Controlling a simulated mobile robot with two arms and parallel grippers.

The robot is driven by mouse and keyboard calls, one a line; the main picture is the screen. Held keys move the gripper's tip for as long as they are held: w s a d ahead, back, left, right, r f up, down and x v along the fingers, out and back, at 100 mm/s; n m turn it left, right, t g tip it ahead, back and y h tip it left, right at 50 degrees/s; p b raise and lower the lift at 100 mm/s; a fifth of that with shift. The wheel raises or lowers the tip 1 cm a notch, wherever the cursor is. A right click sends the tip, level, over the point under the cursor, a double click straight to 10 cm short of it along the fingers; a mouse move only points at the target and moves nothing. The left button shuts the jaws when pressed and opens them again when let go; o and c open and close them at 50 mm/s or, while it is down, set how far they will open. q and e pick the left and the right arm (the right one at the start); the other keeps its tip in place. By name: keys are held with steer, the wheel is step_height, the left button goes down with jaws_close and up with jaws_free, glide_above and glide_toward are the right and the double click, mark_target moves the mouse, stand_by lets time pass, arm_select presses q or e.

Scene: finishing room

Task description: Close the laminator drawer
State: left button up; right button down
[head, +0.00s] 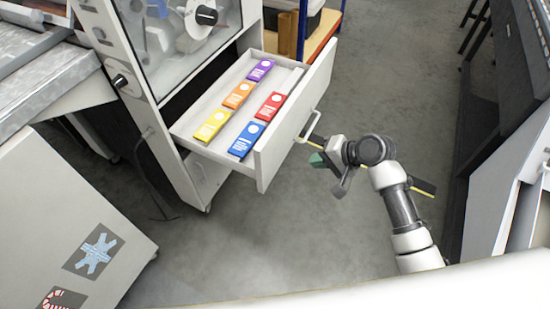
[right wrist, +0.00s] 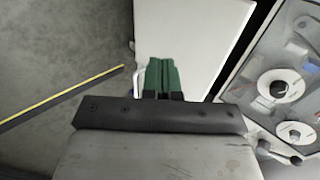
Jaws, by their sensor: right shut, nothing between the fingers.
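The laminator drawer (head: 283,143) is pulled out of the laminator (head: 160,60) in the head view. Several coloured packs lie inside it: purple, orange, yellow, red and blue. A pale handle (head: 308,127) is on its front. My right gripper (head: 318,160) is just outside the drawer front, close below the handle, shut and empty. In the right wrist view its green fingertips (right wrist: 161,74) are together in front of the white drawer front (right wrist: 185,35), with the handle (right wrist: 139,80) just left of them. I cannot tell whether they touch the front. My left gripper is not in view.
The grey floor (head: 300,230) around the drawer is mostly clear, with a yellow line on it. A shelf (head: 320,35) stands behind the drawer. A white panel with stickers (head: 65,220) is at left, and dark machinery (head: 510,60) is at right.

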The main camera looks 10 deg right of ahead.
steer(key=b, duration=0.1)
glide_toward(271, 161)
steer(key=x, duration=0.6)
steer(key=shift+s+d+f, duration=0.1)
steer(key=shift+s+f, duration=0.05)
steer(key=shift+f, duration=0.05)
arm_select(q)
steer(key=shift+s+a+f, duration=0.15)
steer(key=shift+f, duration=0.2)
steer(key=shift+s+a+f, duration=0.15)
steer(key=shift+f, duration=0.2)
arm_select(e)
steer(key=shift+w+a, duration=0.25)
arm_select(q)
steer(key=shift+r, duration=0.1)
